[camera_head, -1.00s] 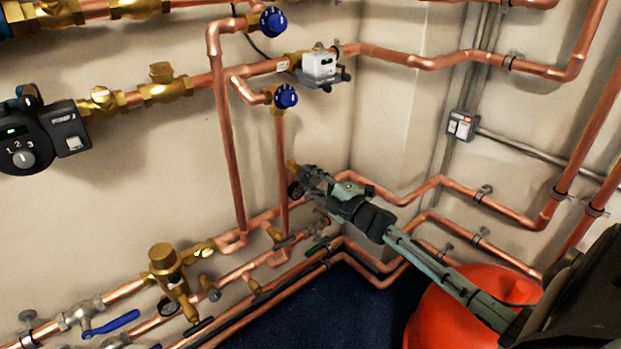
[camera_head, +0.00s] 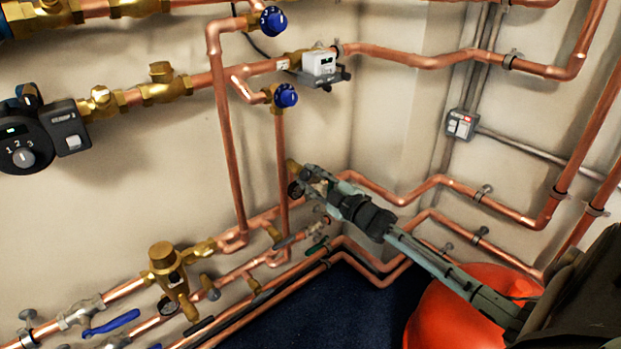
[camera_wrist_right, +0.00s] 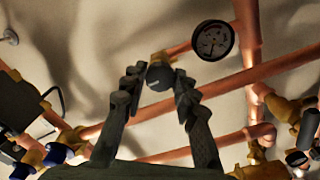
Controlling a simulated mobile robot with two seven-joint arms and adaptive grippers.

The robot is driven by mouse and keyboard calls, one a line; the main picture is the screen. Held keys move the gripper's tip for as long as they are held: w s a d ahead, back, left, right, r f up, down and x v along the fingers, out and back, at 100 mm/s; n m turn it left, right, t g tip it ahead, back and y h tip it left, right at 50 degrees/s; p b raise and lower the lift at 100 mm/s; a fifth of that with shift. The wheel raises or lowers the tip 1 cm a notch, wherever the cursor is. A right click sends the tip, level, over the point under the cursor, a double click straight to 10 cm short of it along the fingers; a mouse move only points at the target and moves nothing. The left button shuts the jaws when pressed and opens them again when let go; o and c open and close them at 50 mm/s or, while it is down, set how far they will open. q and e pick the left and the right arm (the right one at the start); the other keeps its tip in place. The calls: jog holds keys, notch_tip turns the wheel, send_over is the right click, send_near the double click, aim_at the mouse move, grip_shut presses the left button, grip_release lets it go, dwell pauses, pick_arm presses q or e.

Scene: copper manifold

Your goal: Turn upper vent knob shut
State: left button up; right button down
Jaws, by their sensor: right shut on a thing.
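My right gripper (camera_head: 308,184) reaches in from the lower right to the brass fitting at the wall corner, beside a small gauge (camera_head: 295,191). In the right wrist view its two fingers (camera_wrist_right: 158,82) are on either side of a dark round knob (camera_wrist_right: 160,76) on a brass fitting and are shut on it. In the head view the gripper hides this knob. Whether it is the upper vent knob is not marked in the frames. How far the knob is turned cannot be told. My left gripper is not in view.
A round gauge (camera_wrist_right: 212,40) sits close beside the fingers in the wrist view. Copper pipes (camera_head: 229,150) run along the wall and below my right gripper. Two blue knobs (camera_head: 286,96) sit higher up. A red-orange rounded object (camera_head: 440,310) stands under my right arm.

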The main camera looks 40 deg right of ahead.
jog(key=c, duration=1.2)
grip_release()
jog(key=s, duration=0.8)
jog(key=s+d, duration=0.1)
jog(key=s, duration=0.3)
